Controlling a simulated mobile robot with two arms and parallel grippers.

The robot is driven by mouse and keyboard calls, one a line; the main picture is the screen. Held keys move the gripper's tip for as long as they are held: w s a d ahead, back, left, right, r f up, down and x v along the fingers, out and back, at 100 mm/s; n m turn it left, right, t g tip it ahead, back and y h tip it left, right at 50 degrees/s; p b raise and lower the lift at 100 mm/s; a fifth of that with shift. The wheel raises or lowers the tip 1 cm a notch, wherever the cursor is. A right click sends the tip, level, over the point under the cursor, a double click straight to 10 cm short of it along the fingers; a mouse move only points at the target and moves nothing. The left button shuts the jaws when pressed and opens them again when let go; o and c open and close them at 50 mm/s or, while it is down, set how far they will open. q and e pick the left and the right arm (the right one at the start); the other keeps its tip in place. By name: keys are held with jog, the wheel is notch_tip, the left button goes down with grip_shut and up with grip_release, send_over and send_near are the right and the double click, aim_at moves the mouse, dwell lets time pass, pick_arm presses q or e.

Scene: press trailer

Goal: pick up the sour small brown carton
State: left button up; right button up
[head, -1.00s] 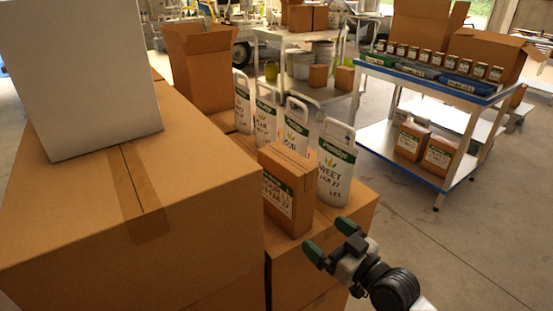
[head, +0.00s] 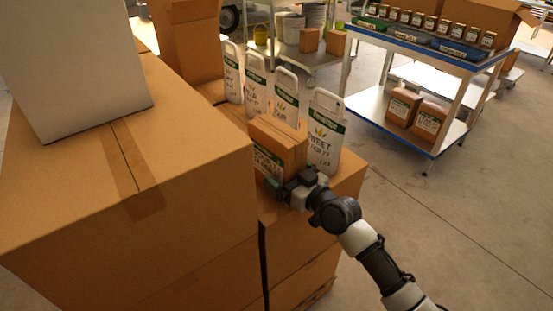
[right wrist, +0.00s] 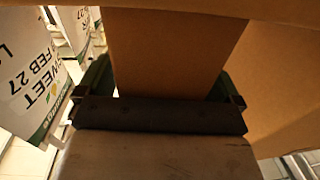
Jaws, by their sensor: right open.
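The small brown carton (head: 288,141) stands upright on a larger brown box, with a green-and-white label on its left face; its wording is too small to read surely. My right gripper (head: 291,181) is at the carton's near side, low down. In the right wrist view the carton (right wrist: 170,45) lies between the two green fingers of the right gripper (right wrist: 165,85), which are open on either side of it. Whether a finger touches the carton I cannot tell. My left gripper is not in view.
White handled jugs (head: 325,140) stand in a row behind the carton, one close on its right. A big brown box (head: 190,200) rises at left, with a white box (head: 85,70) on top. A blue-edged cart (head: 375,112) stands at right; the floor between is clear.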

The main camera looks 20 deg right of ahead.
jog(key=shift+c, duration=0.4)
jog(key=c, duration=1.7)
jog(key=shift+w+r, duration=0.1)
jog(key=shift+r, duration=0.15)
